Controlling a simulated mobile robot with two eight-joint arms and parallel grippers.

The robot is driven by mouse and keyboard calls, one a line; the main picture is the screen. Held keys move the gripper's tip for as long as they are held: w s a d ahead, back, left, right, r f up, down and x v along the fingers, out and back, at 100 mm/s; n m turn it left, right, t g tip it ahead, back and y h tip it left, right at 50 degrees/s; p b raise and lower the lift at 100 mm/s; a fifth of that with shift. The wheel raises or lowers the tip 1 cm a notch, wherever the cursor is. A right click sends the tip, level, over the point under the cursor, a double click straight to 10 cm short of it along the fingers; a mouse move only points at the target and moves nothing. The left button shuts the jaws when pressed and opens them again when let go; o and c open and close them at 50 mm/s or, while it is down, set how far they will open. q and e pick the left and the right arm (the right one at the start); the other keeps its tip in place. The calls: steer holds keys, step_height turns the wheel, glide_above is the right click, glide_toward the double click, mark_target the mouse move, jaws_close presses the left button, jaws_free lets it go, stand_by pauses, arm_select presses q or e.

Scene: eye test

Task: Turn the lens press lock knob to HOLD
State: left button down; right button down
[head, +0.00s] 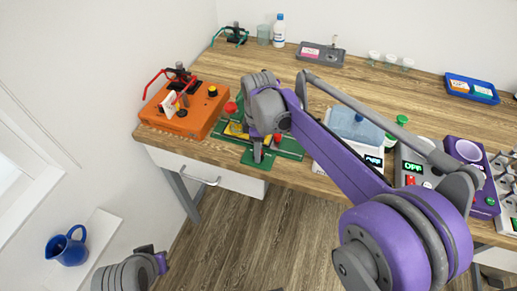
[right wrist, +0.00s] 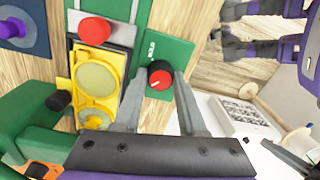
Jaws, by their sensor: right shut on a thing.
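The lens press is green, with its base (head: 288,146) near the table's front edge in the head view. In the right wrist view its yellow slide (right wrist: 78,82) carries pale round lenses, below a red-topped knob (right wrist: 94,30). The lock knob (right wrist: 161,70), black with a red face and a pale pointer mark, sits on a green plate (right wrist: 172,48); the small lettering is too blurred to read. My right gripper (right wrist: 160,84) is shut on the lock knob, one finger on each side. My left wrist (head: 150,258) shows at the bottom left, jaws unclear.
An orange device (head: 190,120) with red handles stands left of the press. Scales with OFF displays (head: 374,161) and a purple device (head: 466,150) stand to the right. A grey tray (head: 320,54), bottle (head: 279,30), cups and blue tray (head: 471,89) are at the back.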

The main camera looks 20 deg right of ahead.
steer(key=shift+m, duration=0.3)
steer(key=m, duration=0.3)
steer(key=shift+m, duration=0.4)
steer(key=m, duration=0.4)
steer(key=shift+m+p, duration=0.3)
steer(key=shift+p, duration=0.05)
steer(key=m, duration=0.8)
steer(key=shift+t, duration=0.3)
steer(key=shift+m, duration=0.4)
steer(key=c, duration=0.8)
jaws_free()
steer(key=shift+o, duration=0.2)
